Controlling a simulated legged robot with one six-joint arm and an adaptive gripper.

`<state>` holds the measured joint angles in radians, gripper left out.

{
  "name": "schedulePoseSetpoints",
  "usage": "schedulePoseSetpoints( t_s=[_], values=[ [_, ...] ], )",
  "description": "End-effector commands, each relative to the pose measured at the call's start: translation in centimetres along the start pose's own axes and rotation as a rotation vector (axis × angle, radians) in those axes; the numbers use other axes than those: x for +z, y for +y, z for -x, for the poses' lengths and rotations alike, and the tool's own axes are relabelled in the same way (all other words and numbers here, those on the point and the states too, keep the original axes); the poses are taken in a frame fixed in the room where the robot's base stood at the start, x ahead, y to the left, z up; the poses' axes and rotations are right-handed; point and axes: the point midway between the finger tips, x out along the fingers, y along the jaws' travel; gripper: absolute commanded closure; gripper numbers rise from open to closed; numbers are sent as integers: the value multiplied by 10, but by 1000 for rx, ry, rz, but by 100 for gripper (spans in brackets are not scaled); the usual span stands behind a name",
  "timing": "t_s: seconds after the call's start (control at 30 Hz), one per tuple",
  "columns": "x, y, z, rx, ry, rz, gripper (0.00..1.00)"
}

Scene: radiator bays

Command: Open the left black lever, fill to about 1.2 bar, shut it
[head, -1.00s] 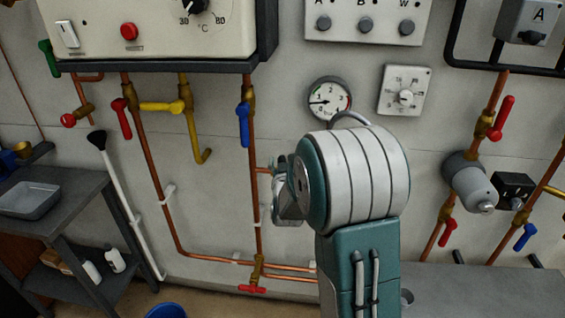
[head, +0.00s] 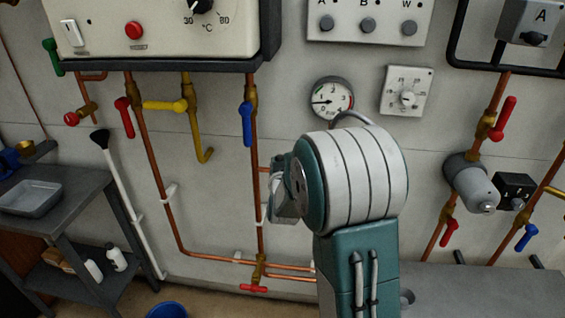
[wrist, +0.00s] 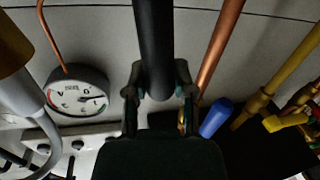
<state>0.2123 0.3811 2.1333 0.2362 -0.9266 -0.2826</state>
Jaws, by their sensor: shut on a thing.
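In the wrist view my gripper (wrist: 160,90) is closed around the end of a black lever (wrist: 154,45), which runs up from between the fingers to the top edge. In the head view my arm's round joint hides the lever and the fingertips. The round pressure gauge (head: 332,98) hangs on the wall above my arm, its needle pointing left to the low part of the scale; the exact value is too small to read. The gauge also shows at the left of the wrist view (wrist: 78,96).
A blue lever (head: 247,124) hangs on the copper pipe left of my arm; a blue handle also shows close to my gripper in the wrist view (wrist: 215,118). Yellow (head: 165,106) and red (head: 124,117) levers are further left. A grey trolley (head: 60,205) stands at the left.

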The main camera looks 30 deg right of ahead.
Motion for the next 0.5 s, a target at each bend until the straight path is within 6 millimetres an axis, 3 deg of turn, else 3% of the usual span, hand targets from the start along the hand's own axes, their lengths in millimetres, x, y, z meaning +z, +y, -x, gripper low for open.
schedulePoseSetpoints(
  t_s=[0.5],
  values=[
    [7, -37, -8, -2, -86, 450, 100]
  ],
)
